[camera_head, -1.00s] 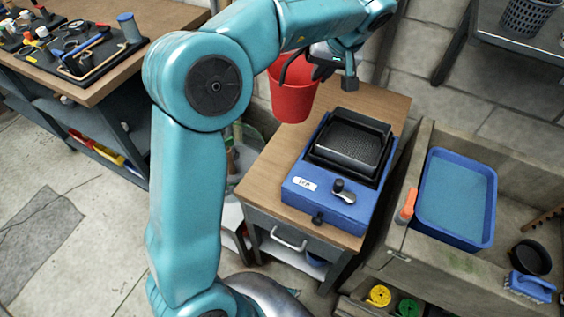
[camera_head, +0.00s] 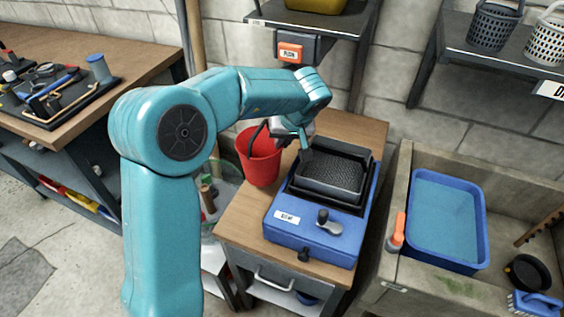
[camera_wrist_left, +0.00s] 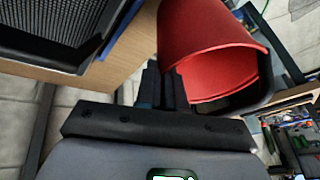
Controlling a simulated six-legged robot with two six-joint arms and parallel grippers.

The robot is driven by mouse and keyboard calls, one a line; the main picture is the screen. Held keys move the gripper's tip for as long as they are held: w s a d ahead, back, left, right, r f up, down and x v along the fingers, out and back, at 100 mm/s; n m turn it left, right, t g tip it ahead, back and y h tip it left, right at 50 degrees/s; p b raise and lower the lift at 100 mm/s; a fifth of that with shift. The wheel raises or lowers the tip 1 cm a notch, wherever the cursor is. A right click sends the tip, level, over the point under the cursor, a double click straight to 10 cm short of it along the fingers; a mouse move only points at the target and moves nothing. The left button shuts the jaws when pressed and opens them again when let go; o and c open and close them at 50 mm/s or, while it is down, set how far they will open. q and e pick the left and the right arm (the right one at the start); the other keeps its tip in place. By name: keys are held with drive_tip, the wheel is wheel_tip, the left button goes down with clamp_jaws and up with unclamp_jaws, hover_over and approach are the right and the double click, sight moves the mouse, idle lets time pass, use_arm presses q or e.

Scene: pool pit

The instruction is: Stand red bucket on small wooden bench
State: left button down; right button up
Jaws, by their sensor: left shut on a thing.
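The red bucket (camera_head: 259,160) is upright in the head view, over the left rear part of the small wooden bench (camera_head: 240,215). Its base appears close to the bench top, but I cannot tell whether it touches. My left gripper (camera_head: 289,137) is at the bucket's right side, shut on its rim or handle; which one is unclear. In the left wrist view, the red bucket (camera_wrist_left: 205,40) lies sideways in the picture, right beside the dark fingers of my left gripper (camera_wrist_left: 165,85). My right gripper is not in view.
A blue device (camera_head: 315,240) with a black tray (camera_head: 332,172) takes up much of the bench top, right of the bucket. A sink with a blue basin (camera_head: 447,215) stands to the right. A large workbench (camera_head: 150,50) is at left. A shelf (camera_head: 310,22) hangs behind.

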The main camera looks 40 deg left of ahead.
sight(260, 152)
use_arm(q)
wheel_tip(260, 152, down, 6)
drive_tip(key=b, duration=0.1)
drive_tip(key=shift+b, duration=0.35)
drive_tip(key=shift+f, duration=0.1)
drive_tip(key=c, duration=1.7)
unclamp_jaws()
drive_tip(key=shift+f, duration=0.1)
drive_tip(key=o, duration=0.5)
drive_tip(key=shift+w, duration=0.1)
drive_tip(key=shift+c, duration=0.2)
